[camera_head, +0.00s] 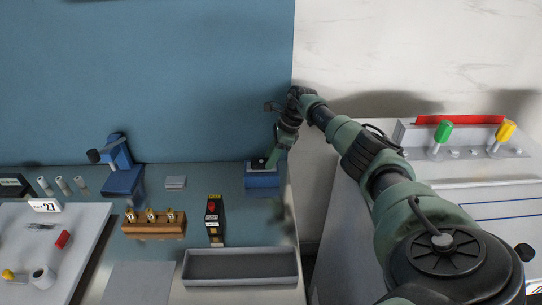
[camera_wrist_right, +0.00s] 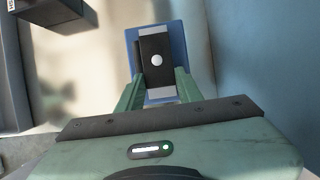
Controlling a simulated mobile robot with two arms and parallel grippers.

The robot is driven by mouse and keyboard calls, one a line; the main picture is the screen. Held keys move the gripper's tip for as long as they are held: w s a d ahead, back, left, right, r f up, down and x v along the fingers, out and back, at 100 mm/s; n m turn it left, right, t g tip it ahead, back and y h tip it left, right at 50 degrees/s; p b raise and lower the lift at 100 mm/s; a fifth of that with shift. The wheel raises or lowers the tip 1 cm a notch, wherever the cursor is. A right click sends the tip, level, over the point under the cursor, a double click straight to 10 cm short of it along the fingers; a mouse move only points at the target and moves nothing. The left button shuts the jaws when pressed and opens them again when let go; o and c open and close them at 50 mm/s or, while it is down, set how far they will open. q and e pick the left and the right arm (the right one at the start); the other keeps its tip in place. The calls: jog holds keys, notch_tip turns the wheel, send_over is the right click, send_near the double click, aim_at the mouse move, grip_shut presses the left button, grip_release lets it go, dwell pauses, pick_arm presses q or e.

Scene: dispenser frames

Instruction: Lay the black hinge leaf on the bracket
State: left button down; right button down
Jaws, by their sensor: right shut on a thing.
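The black hinge leaf (camera_wrist_right: 156,75) has a pale round spot in its middle. In the right wrist view it lies between the two green fingers of my right gripper (camera_wrist_right: 158,92), which is shut on it. The blue bracket (camera_wrist_right: 134,40) shows behind and around the leaf, with pale strips at both ends. In the head view the blue bracket (camera_head: 262,180) stands at the back right of the bench, and the dark leaf (camera_head: 258,162) is at its top. My right gripper (camera_head: 272,160) reaches down there. I cannot tell whether the leaf touches the bracket. My left gripper is out of view.
A grey tray (camera_head: 240,283) is at the bench front. A wooden block with brass pieces (camera_head: 153,230), a black device with a red button (camera_head: 213,220) and a blue stand (camera_head: 122,180) are to the left. A blue wall (camera_head: 150,80) rises close behind.

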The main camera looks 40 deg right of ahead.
jog(key=shift+f+b, duration=0.15)
jog(key=shift+b, duration=0.15)
jog(key=c, duration=0.9)
grip_release()
jog(key=shift+r+p, duration=0.35)
jog(key=shift+p, duration=0.1)
jog(key=shift+b+v, duration=2.15)
jog(key=shift+v, duration=3.8)
jog(key=shift+a+f, duration=0.1)
